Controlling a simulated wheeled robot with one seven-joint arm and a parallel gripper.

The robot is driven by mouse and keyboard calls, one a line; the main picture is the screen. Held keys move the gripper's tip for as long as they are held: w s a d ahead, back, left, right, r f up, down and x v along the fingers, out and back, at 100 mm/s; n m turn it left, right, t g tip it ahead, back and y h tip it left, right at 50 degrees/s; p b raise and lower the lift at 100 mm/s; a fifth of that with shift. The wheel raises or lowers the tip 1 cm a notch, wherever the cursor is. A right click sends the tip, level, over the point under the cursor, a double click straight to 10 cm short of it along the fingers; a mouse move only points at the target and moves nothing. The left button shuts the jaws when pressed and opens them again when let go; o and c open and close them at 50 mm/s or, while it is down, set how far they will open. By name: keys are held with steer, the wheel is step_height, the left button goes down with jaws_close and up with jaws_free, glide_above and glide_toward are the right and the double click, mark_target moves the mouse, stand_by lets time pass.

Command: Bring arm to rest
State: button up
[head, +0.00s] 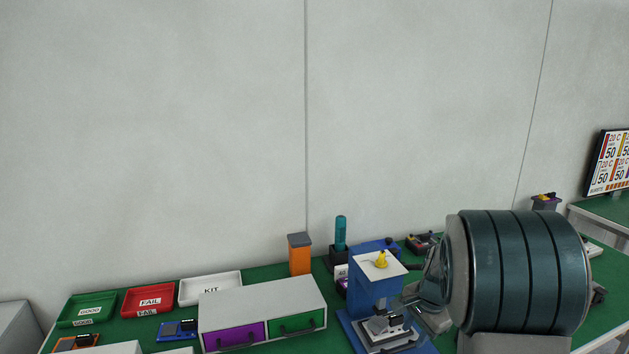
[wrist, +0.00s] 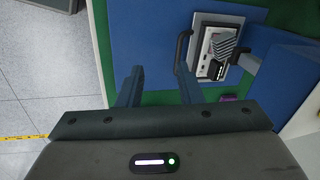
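My gripper (wrist: 158,72) shows in the wrist view with its two dark fingers apart and nothing between them. It is over the front edge of a blue base plate (wrist: 150,28), beside a white-and-grey device (wrist: 208,62) with black handles. In the head view my large dark teal arm fills the right side, and I cannot make out the gripper's fingers there. The blue fixture (head: 366,292) with a yellow knob on top (head: 382,259) stands just left of my arm, with the device (head: 388,328) at its foot.
A green bench holds a green GOOD tray (head: 87,308), a red FAIL tray (head: 149,299), a white KIT tray (head: 211,286) and a drawer box (head: 262,307). An orange post (head: 300,258) and a teal cylinder (head: 340,232) stand behind.

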steer(key=s+a+r+n, duration=0.2)
steer(key=s+r+n, duration=0.1)
steer(key=s, duration=0.5)
steer(key=s+a+r+n, duration=0.3)
steer(key=s+n, duration=0.2)
steer(key=s, duration=0.3)
steer(key=s+a+r+n+t+h, duration=0.1)
steer(key=s+a+r+n, duration=0.1)
steer(key=s+r+n, duration=0.2)
steer(key=s, duration=0.3)
steer(key=shift+s+a+n, duration=0.35)
steer(key=shift+s+n, duration=0.05)
